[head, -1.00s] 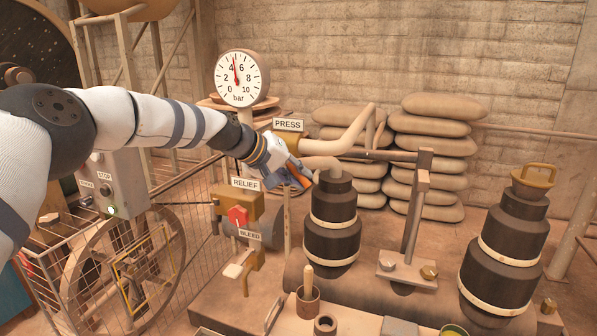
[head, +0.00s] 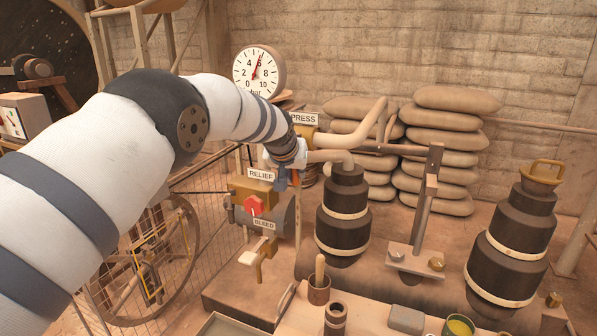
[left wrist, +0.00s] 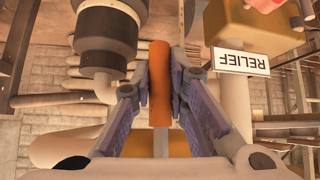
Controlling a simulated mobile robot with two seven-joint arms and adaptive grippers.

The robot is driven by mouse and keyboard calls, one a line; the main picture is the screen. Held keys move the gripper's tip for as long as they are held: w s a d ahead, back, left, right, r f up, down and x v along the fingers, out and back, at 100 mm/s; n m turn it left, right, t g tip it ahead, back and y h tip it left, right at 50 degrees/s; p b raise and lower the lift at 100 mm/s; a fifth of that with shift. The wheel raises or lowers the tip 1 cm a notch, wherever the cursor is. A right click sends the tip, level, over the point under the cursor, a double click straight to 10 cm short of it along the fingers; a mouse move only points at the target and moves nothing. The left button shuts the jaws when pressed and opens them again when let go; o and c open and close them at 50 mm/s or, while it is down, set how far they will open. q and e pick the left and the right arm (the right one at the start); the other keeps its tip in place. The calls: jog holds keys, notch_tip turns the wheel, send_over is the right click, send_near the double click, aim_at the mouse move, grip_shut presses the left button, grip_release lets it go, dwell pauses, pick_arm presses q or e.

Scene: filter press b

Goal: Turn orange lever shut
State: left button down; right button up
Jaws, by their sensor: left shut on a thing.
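The orange lever (left wrist: 160,85) shows in the left wrist view as a rounded orange bar running up and down the picture. My left gripper (left wrist: 160,75) has one finger against each side of it and is shut on it. In the head view my left gripper (head: 283,179) points down under the PRESS label (head: 304,118), just right of the RELIEF label (head: 261,174). There the gripper and wrist hide most of the lever and its valve. My right gripper is not in view.
A red knob (head: 254,206) sits below the RELIEF label, with a BLEED tap (head: 259,255) under it. A black cylinder (head: 343,220) stands close right of my gripper. The pressure gauge (head: 257,71) is behind my arm. Stacked sacks (head: 440,150) lie by the wall.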

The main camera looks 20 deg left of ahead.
pick_arm(q)
jog(key=shift+a, duration=0.25)
dwell(0.3)
jog(key=c, duration=1.5)
grip_release()
jog(key=shift+c, duration=0.2)
jog(key=v, duration=1.2)
jog(key=shift+d, duration=0.2)
